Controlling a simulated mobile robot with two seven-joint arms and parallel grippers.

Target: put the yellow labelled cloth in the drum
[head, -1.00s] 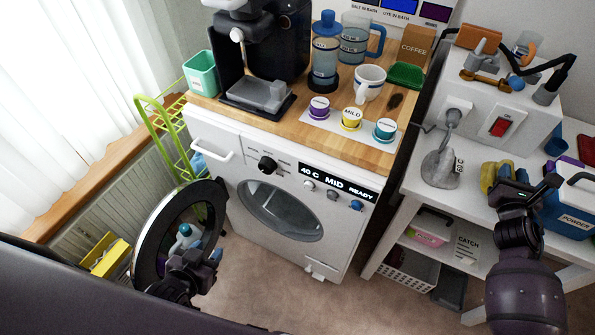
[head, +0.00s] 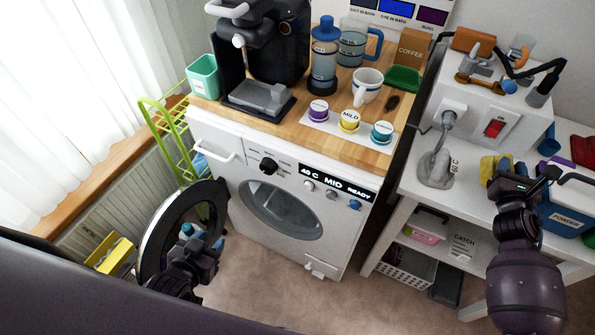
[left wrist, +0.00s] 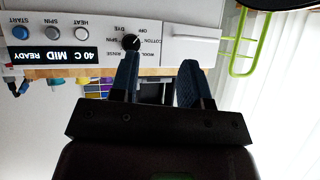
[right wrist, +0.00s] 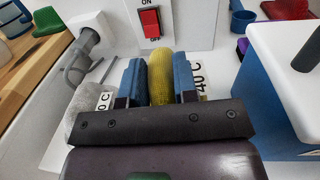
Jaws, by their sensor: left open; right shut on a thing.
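The yellow cloth (right wrist: 160,76) is between the blue fingers of my right gripper (right wrist: 158,82), which is shut on it. A white tag reading 40 C (right wrist: 201,78) shows beside the right finger. In the head view the cloth (head: 488,168) is at the white side table, partly hidden by my right gripper (head: 508,178). The drum opening (head: 281,210) is in the front of the white washing machine (head: 240,178). Its round door (head: 152,237) stands swung out to the left. My left gripper (head: 202,250) is open and empty by the door; its fingers (left wrist: 158,78) are apart in the left wrist view.
A grey cloth (head: 437,168) lies on the side table (head: 402,190), left of the yellow one. A blue powder box (head: 565,222) stands close right of my right gripper. A green rack (head: 170,150) is behind the door. The floor (head: 380,310) before the machine is clear.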

